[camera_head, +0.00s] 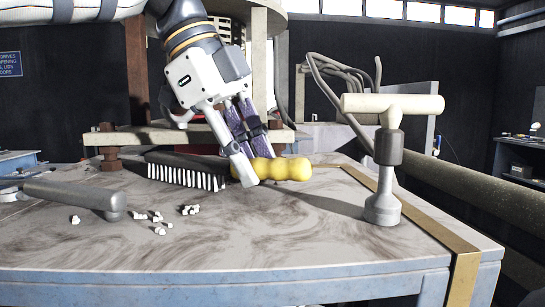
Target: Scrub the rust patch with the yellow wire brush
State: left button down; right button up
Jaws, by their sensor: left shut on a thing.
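The yellow wire brush has a lumpy yellow handle (285,169). A dark brush head with pale bristles (185,172) lies in line with it on the left, bristles facing the viewer; my gripper hides where the two meet. My left gripper (254,172) reaches down from the upper left and is shut on the yellow handle, low over the grey table top. A distinct rust patch is hard to make out; brownish swirls (250,235) run across the table top. My right gripper is not in view.
A T-handled tool (388,160) stands upright at the right. A grey-handled tool (75,196) lies at the left, with several small white bits (160,215) near it. A brass strip (425,220) crosses the right side of the table top. The front middle is clear.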

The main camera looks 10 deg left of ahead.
pick_arm(q)
jog(key=shift+s+a, duration=0.2)
jog(key=shift+a, duration=0.6)
jog(key=shift+s+a, duration=0.2)
jog(key=shift+a, duration=0.6)
jog(key=shift+s+a, duration=0.2)
jog(key=shift+a, duration=0.6)
jog(key=shift+f, duration=0.1)
jog(key=shift+r, duration=2.6)
